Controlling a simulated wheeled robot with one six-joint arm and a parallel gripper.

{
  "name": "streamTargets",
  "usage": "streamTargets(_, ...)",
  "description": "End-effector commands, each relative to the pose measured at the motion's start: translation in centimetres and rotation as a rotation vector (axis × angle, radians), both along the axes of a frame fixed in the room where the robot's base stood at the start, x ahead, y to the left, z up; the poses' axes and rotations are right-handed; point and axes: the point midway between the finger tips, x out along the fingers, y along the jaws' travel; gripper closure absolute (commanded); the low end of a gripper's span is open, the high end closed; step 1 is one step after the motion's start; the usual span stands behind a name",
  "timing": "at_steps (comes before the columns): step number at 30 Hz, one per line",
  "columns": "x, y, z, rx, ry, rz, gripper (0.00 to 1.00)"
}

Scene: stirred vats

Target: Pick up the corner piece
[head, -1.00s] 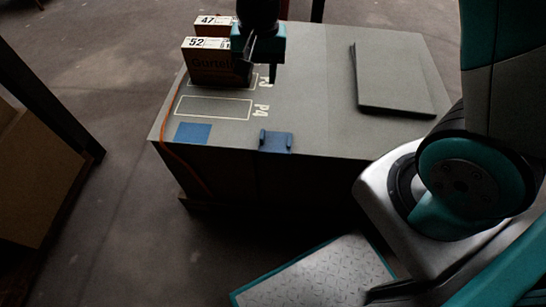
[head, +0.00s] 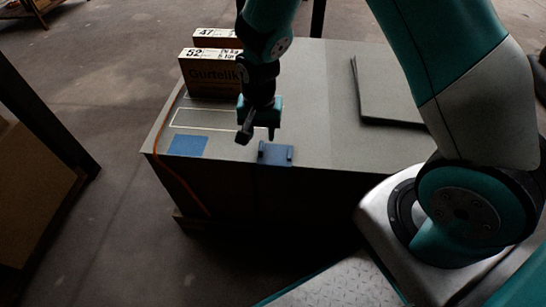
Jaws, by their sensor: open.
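A small blue bracket-like part (head: 276,154), which looks like the corner piece, sits at the front edge of the grey bench top with two raised ends. My gripper (head: 258,135) points down just behind and slightly left of it. The two fingers are apart with nothing visible between them. The gripper seems to be above the bench top; its exact height and whether it touches anything cannot be told.
The grey bench (head: 310,100) carries two boxes, marked 47 (head: 214,38) and 52 (head: 210,74), at the back left. A flat blue square (head: 188,145) lies near the front left. A dark grey panel (head: 390,95) lies at right. An orange cable (head: 175,178) hangs down the left side.

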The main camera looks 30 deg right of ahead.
Motion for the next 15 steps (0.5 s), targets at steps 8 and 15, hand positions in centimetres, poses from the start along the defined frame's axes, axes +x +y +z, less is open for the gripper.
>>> streamTargets(8,-0.4,0.3,-4.2,-0.001,0.004,0.000,0.57)
streamTargets(15,-0.3,0.3,-4.9,0.001,0.001,0.000,0.57)
